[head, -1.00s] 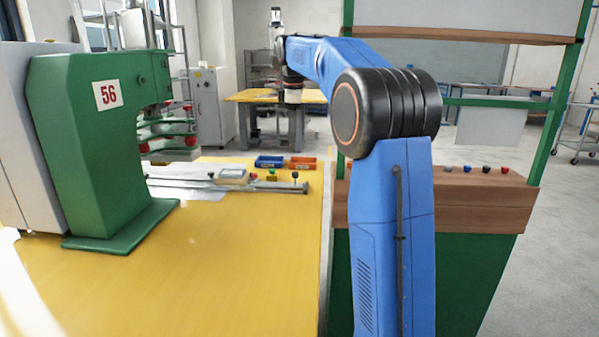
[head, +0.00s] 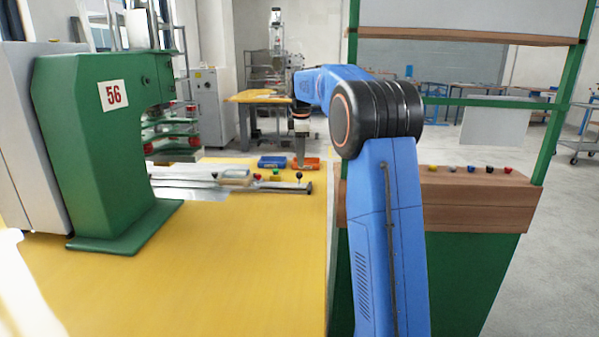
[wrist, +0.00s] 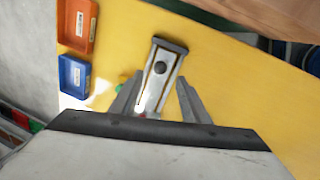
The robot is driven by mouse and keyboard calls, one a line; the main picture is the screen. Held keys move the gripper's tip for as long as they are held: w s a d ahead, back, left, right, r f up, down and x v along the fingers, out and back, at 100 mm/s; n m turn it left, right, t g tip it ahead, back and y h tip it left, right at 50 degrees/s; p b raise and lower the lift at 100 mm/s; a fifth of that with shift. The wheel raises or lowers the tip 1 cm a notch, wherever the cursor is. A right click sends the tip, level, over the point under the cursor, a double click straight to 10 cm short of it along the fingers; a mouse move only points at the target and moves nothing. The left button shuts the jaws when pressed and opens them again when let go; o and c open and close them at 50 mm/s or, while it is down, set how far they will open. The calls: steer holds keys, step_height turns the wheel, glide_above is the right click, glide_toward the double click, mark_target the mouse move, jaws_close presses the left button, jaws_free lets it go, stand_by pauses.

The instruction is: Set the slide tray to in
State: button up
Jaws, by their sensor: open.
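The slide tray (head: 285,186) is a long grey metal piece lying on the yellow bench, running from the green press out to the right. A dark round knob (head: 299,176) stands near its right end. In the wrist view the slide tray (wrist: 150,97) shows its dark end bar, with the dark knob (wrist: 160,68) on it. My gripper (wrist: 158,90) is open and empty, with one finger on each side of the slide, short of the knob in the picture. In the head view my gripper (head: 300,155) is above the slide's right end. Contact cannot be told.
A blue bin (head: 272,162) and an orange bin (head: 305,163) sit just behind the slide. The green press (head: 105,150) marked 56 stands at the left. A wooden ledge (head: 450,200) with coloured buttons is at the right. The bench front (head: 230,270) is clear.

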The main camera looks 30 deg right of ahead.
steer(key=f, duration=0.2)
steer(key=w+f, duration=0.1)
steer(key=f, duration=0.4)
steer(key=shift+w+d+f, duration=0.1)
steer(key=shift+w+d, duration=0.05)
steer(key=shift+d, duration=0.1)
jaws_close()
